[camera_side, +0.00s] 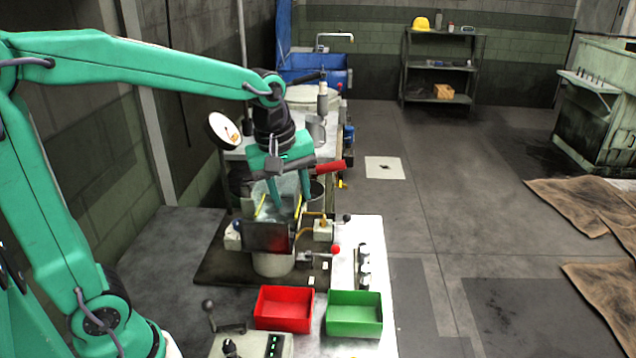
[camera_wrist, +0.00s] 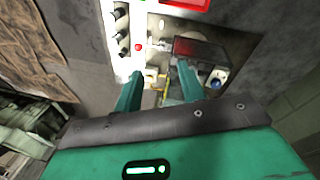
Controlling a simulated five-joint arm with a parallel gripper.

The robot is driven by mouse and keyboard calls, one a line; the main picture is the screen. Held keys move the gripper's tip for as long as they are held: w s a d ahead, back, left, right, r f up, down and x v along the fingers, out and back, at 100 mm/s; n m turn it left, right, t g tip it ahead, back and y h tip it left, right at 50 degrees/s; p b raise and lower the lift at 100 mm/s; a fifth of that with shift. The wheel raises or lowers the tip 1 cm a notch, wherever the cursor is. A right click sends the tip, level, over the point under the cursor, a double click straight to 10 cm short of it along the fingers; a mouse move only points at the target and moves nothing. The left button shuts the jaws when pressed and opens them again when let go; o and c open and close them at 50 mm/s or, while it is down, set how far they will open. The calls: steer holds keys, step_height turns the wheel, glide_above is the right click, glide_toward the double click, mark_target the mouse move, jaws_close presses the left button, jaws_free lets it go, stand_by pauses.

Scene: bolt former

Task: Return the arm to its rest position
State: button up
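My gripper (camera_side: 291,203) points down over the bolt former (camera_side: 266,237), at its guarded opening behind a dark, red-tinted front plate. The arm is stretched out from the left of the side view. In the wrist view my gripper (camera_wrist: 159,67) has its two green fingers clearly apart, with yellow and metal machine parts showing between and beyond them. I see nothing held between the fingers. The fingertips look close to the machine parts; I cannot tell whether they touch.
A red bin (camera_side: 284,310) and a green bin (camera_side: 354,315) stand in front of the machine. A red handle (camera_side: 329,168) and a round dial (camera_side: 224,130) are near my wrist. A control box (camera_side: 252,346) with a lever sits at the front. The floor to the right is mostly open.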

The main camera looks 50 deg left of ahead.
steer(key=s+r+m+t, duration=0.1)
steer(key=s+m+t, duration=0.2)
steer(key=s+m, duration=1)
steer(key=shift+s+a, duration=0.15)
steer(key=shift+a, duration=0.05)
steer(key=shift+o, duration=0.4)
